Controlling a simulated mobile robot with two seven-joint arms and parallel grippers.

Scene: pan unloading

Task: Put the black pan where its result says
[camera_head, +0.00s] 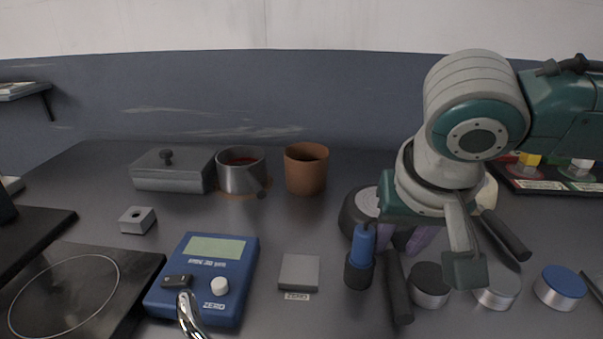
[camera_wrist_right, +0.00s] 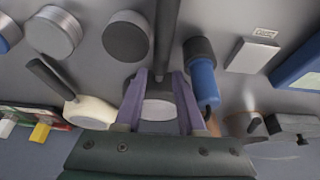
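The black pan (camera_head: 350,212) stands on the counter right of centre, partly hidden behind my right arm. A pale disc shows in it. Its black handle (camera_head: 399,295) points toward the front; it also shows in the right wrist view (camera_wrist_right: 167,40). My right gripper (camera_head: 405,238) is over the pan, with purple fingers pointing down. In the right wrist view the fingers (camera_wrist_right: 161,85) are apart, one on each side of the pan's handle end. Contact cannot be told. The blue meter (camera_head: 245,268) marked ZERO lies left of centre; its screen (camera_head: 215,247) shows no reading I can make out.
A blue and black tool (camera_head: 361,255) stands close beside the pan. Black-topped (camera_head: 430,280), grey-topped (camera_head: 497,290) and blue-topped (camera_head: 560,285) cylinders stand at front right. A grey pad (camera_head: 299,271), clay pot (camera_head: 306,168), metal pot (camera_head: 238,175), lidded box (camera_head: 170,178) and hob (camera_head: 120,265) are left.

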